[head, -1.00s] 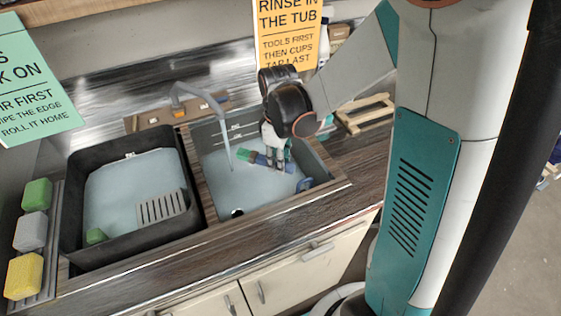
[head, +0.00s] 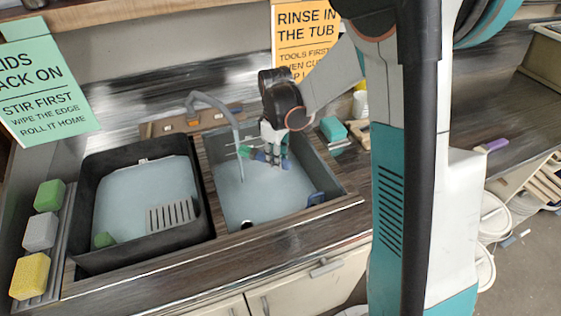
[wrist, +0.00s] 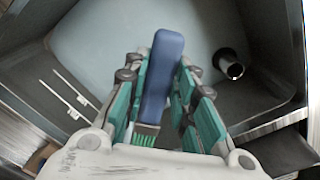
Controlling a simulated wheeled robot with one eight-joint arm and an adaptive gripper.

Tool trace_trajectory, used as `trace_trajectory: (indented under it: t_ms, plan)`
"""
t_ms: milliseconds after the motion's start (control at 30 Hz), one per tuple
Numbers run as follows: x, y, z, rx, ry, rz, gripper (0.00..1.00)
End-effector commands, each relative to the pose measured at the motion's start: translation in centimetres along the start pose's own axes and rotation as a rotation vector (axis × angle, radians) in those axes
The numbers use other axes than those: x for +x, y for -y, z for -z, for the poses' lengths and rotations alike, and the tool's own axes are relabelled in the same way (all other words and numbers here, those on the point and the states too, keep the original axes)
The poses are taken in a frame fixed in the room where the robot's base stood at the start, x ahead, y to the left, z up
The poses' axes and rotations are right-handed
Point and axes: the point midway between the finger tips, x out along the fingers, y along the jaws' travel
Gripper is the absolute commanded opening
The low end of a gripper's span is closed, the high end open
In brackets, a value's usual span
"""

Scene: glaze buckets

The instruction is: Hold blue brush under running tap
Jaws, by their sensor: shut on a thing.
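The blue brush is in my gripper (head: 272,158), held over the right sink basin (head: 340,190). In the wrist view its blue handle (wrist: 164,62) lies between my gripper's two shut fingers (wrist: 160,85), with green bristles (wrist: 145,141) nearer the palm. In the head view the green bristle end (head: 245,151) points left, and my fingers hide part of the handle. The grey tap (head: 208,101) arches over the basin. A thin water stream (head: 241,170) falls from it. The bristle end overlaps the stream in the picture; I cannot tell whether they touch.
A black tub (head: 92,262) with water and a grey grate (head: 171,215) stands left. Green, grey and yellow sponges (head: 30,276) line the left rack.

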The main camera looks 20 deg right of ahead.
Motion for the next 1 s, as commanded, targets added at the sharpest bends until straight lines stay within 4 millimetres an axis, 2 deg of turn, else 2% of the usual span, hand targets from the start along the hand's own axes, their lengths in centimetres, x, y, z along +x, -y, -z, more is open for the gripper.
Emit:
trace_trajectory:
  t_ms: [400, 1000]
  plan:
    - [0.7, -2.1, 2.6, -0.001, 0.0, 0.0, 0.02]
    - [0.8, -2.5, 3.1, -0.001, 0.0, 0.0, 0.02]
